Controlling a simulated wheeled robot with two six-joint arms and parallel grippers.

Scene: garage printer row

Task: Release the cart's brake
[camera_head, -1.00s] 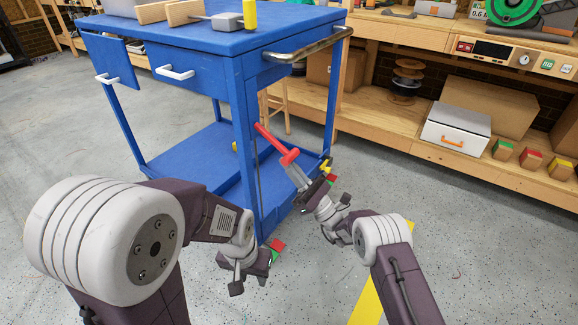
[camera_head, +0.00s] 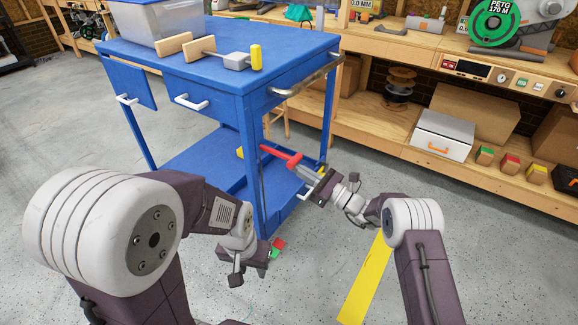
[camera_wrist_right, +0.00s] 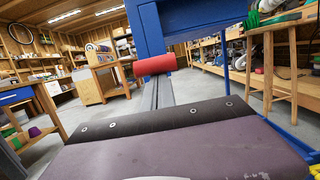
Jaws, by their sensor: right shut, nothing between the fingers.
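The blue cart (camera_head: 240,98) stands in front of me. A red lever (camera_head: 279,152) with a short red crossbar at its near end sticks out by the cart's near leg. The crossbar also shows in the right wrist view (camera_wrist_right: 155,65), at the far end of my grey fingers. My right gripper (camera_head: 308,174) is shut with nothing between its fingers, its tips close to the crossbar; I cannot tell if they touch. My left gripper (camera_head: 252,272) is open and empty, low in front of the near leg. A red and green piece (camera_head: 278,247) sits at the leg's foot.
On the cart top are a grey bin (camera_head: 150,22), wooden blocks (camera_head: 173,45) and a yellow-handled tool (camera_head: 256,57). A wooden workbench (camera_head: 420,150) with boxes lines the right. A yellow floor strip (camera_head: 362,285) runs beside my right arm. Floor to the left is clear.

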